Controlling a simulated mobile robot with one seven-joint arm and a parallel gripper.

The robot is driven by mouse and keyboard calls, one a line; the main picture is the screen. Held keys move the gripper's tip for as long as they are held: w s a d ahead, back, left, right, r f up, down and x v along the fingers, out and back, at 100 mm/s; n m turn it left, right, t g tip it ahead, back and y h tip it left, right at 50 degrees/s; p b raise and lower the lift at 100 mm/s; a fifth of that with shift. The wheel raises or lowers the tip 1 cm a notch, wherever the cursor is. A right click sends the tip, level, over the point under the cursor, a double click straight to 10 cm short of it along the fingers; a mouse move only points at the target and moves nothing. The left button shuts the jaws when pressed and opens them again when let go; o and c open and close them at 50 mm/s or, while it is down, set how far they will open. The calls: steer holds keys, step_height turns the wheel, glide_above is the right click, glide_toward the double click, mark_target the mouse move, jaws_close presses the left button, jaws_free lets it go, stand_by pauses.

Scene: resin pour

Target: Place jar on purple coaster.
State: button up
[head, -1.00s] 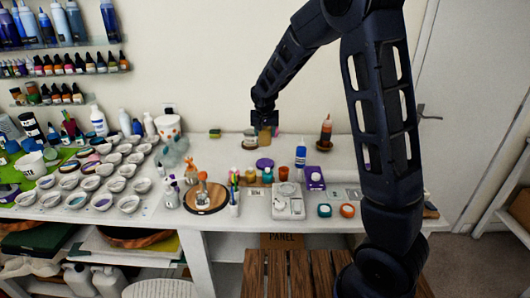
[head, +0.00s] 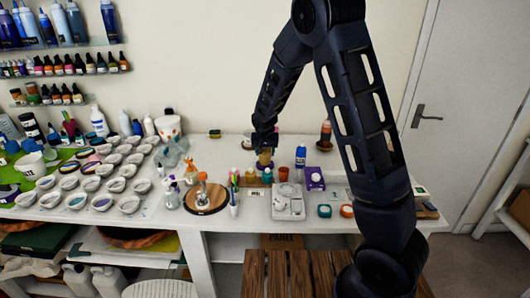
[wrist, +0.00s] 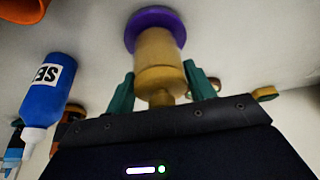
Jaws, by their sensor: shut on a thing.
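The jar (wrist: 160,62) is a small amber-yellow container held between the green fingers of my gripper (wrist: 163,82) in the wrist view. The purple coaster (wrist: 147,17) is a round disc directly beyond the jar's far end, partly covered by it. I cannot tell whether jar and coaster touch. In the head view my gripper (head: 265,149) points down over the white table with the jar (head: 265,159) below it. The coaster is mostly hidden there behind the jar and gripper.
A white scale (head: 288,203) and a round wooden board (head: 207,197) are nearer the front. Several small cups (head: 107,170) crowd the left.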

steer(key=shift+f, duration=0.1)
steer(key=o, duration=1.2)
steer(key=v, duration=1.2)
steer(key=s+d+r, duration=0.5)
steer(key=d+r, duration=0.1)
steer(key=d, duration=0.4)
steer(key=s+d+r, duration=0.5)
steer(key=d+r, duration=0.1)
steer(key=d, duration=0.4)
steer(key=s+d, duration=0.3)
steer(key=s, duration=0.3)
steer(key=s+d+r, duration=0.1)
steer(key=s+d, duration=0.3)
steer(key=s, duration=0.3)
steer(key=s+d+r, duration=0.1)
steer(key=s+d, duration=0.2)
steer(key=s, duration=0.3)
steer(key=shift+s+d+r, duration=0.2)
steer(key=shift+d+r, duration=0.05)
